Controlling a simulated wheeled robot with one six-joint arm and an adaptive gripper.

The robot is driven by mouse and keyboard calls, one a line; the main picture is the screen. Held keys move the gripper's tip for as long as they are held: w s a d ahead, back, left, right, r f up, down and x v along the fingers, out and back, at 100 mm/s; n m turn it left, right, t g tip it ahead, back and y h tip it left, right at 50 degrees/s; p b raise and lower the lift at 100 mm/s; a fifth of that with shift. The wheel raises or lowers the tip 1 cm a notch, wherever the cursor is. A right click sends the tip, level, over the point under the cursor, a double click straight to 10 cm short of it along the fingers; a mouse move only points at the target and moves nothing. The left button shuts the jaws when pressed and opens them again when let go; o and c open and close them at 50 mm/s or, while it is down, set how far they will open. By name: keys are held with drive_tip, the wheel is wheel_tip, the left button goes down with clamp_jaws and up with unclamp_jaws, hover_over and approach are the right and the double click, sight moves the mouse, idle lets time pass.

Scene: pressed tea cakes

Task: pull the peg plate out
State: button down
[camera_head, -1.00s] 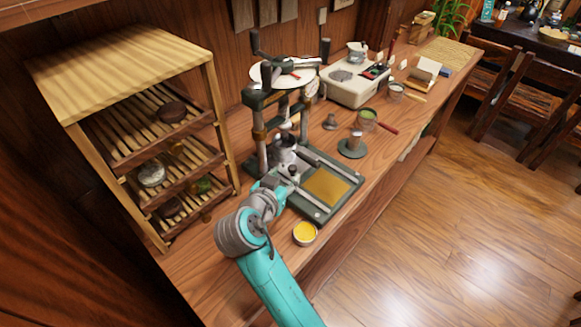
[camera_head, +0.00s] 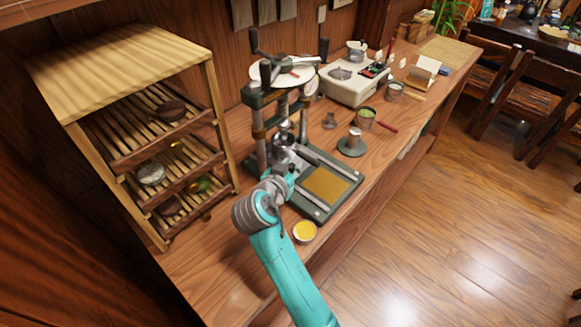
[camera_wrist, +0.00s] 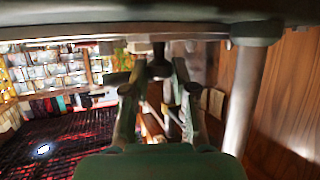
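The press (camera_head: 258,135) stands on the bench, with a dark base carrying a gold square (camera_head: 326,186) between pale rails. The peg plate is hard to make out at the press foot, partly hidden behind my gripper (camera_head: 287,180). In the wrist view, a dark upright knob that looks like its peg (camera_wrist: 160,68) stands between the two fingers of my gripper (camera_wrist: 159,78). The fingers are spread, with background showing between them. I cannot tell whether either finger touches the peg.
A press post (camera_wrist: 246,95) is close on the right in the wrist view. A small bowl of yellow (camera_head: 304,231) stands near the bench front. A slatted rack (camera_head: 125,50) is on the left. A disc with a metal cylinder (camera_head: 352,148) stands right of the press.

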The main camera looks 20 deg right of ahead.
drive_tip(key=shift+s+d, duration=0.45)
drive_tip(key=shift+s, duration=0.3)
drive_tip(key=shift+s+d, duration=0.4)
drive_tip(key=shift+s, duration=0.35)
drive_tip(key=c, duration=0.9)
unclamp_jaws()
drive_tip(key=shift+c, duration=0.2)
drive_tip(key=v, duration=1.2)
drive_tip(key=shift+w+a, duration=0.1)
